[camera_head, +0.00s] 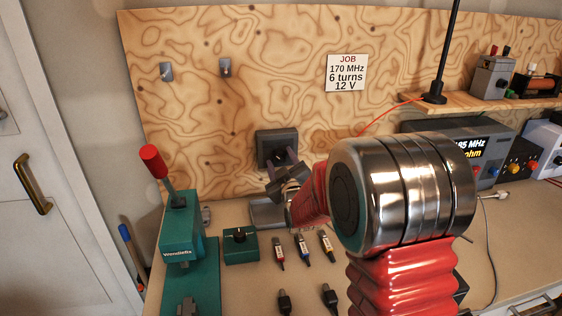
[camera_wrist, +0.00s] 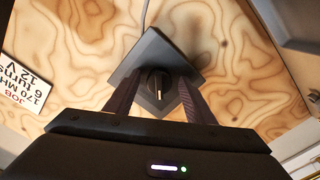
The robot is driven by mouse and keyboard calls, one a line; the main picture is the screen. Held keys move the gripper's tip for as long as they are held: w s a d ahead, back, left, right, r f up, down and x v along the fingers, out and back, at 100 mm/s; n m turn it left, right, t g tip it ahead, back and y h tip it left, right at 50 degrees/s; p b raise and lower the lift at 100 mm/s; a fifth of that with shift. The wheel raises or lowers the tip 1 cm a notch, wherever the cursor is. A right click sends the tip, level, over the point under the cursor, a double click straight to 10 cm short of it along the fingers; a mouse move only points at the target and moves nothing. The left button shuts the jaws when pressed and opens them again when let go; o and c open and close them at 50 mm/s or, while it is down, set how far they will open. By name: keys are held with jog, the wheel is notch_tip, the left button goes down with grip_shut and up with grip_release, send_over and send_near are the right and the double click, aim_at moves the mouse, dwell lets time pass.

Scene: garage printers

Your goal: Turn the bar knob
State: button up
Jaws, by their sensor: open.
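The bar knob (camera_wrist: 154,84) is black with a pale line on it and sits on a dark grey square box. That box (camera_head: 289,135) is mounted low on the plywood board in the head view; my gripper partly hides its face. My gripper (camera_head: 281,163) is in front of the box. In the wrist view my gripper (camera_wrist: 159,77) is open, with one finger on each side of the knob. I cannot tell whether either finger touches it.
A teal box with a black knob (camera_head: 240,237) stands on the bench, beside a teal press with a red-tipped lever (camera_head: 153,162). Several small tools (camera_head: 302,248) lie to its right. A job card (camera_head: 346,73) hangs above. Instruments (camera_head: 470,150) crowd the right.

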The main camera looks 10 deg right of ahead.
jog(key=shift+c, duration=0.2)
jog(key=c, duration=1)
jog(key=shift+m, duration=0.4)
jog(key=m, duration=0.3)
jog(key=shift+a, duration=0.1)
jog(key=m, duration=0.5)
jog(key=o, duration=1)
